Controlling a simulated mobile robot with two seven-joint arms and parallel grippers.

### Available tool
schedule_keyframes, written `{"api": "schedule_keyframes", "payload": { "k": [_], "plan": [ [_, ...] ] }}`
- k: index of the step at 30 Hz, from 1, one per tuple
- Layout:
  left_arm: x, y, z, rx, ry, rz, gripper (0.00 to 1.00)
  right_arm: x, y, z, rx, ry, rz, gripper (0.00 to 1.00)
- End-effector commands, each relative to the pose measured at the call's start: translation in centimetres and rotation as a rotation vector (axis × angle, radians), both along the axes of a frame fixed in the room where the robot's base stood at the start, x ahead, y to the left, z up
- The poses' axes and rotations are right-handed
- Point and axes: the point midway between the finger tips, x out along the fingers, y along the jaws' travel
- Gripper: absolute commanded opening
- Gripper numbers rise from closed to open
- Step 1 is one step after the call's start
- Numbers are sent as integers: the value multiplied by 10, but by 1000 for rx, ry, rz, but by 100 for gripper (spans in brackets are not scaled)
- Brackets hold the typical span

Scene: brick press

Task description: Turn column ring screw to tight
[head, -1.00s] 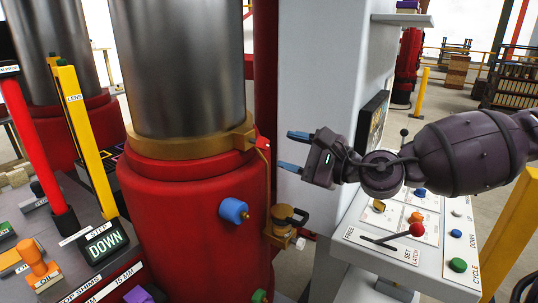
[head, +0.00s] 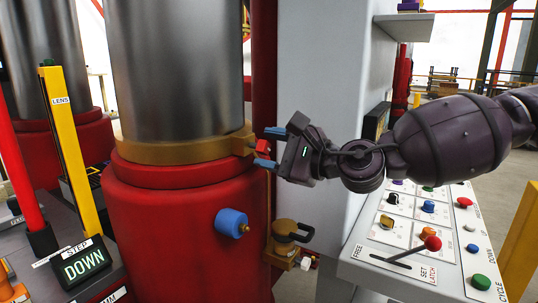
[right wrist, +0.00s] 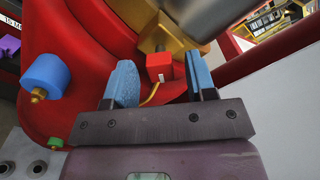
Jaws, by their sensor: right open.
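The brass column ring (head: 185,148) circles the foot of the steel column (head: 175,70), above the red cylinder (head: 180,205). At its right side is a brass lug, which also shows in the right wrist view (right wrist: 160,35). A small red block (right wrist: 159,67) with a white mark sits at this lug; I take it for the screw's head or handle. My right gripper (head: 269,147) is open, its blue fingers pointing left at the block. In the right wrist view the block lies between the fingers, with gaps on both sides. My left gripper is not in view.
A blue knob (head: 231,222) juts from the red cylinder. A brass fitting (head: 287,240) sits below my right gripper. A control panel (head: 352,262) with a red-balled lever (head: 432,243) lies below my right arm. A grey post (head: 325,110) stands behind the gripper.

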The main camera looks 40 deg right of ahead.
Motion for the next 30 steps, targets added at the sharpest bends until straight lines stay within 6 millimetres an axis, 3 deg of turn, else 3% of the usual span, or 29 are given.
{"api": "schedule_keyframes", "payload": {
  "k": [8, 18, 30],
  "plan": [
    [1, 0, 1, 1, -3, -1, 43, 0, 0, 1, -1, -1, -1, 51],
    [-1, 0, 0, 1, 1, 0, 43, 0, 0, 0, 0, 0, 0, 2],
    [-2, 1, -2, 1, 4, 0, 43, 0, 0, 0, 20, 8, 0, 2]
  ]
}}
